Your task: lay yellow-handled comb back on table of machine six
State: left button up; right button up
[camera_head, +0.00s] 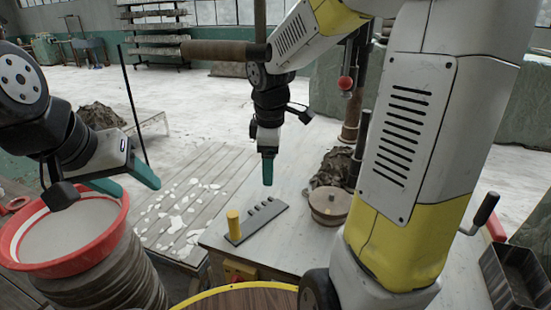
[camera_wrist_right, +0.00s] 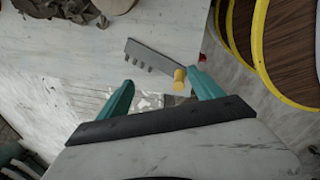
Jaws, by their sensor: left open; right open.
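The comb (camera_head: 262,220), a flat dark grey strip with an upright yellow handle (camera_head: 233,225) at one end, lies on the pale table (camera_head: 310,255). In the right wrist view the comb (camera_wrist_right: 150,56) is beyond the fingers, its yellow handle (camera_wrist_right: 179,76) near the right fingertip. My right gripper (camera_head: 267,178) points down above and behind the comb, apart from it; its teal fingers (camera_wrist_right: 160,88) are open and empty. My left gripper (camera_head: 138,188) is open and empty, above and beside the red-rimmed basin at the left.
The red-rimmed basin (camera_head: 70,268) stands at the left. A slatted bench (camera_head: 180,215) with pale scraps lies beside the table. A round lidded pot (camera_head: 330,203) and a dark crumpled heap (camera_head: 333,168) sit right of the comb. A yellow-rimmed round top (camera_head: 245,292) is in front.

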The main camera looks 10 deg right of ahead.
jog(key=s+r+m+t+y, duration=0.1)
jog(key=s+r+m+t, duration=0.1)
jog(key=s+r+m, duration=0.2)
jog(key=s+d+r+m+t+y, duration=0.1)
jog(key=s+r+m, duration=0.3)
jog(key=s+m, duration=0.5)
jog(key=shift+s+r+m+t+y, duration=0.15)
jog(key=shift+s+m+t+y, duration=0.2)
jog(key=shift+s, duration=0.2)
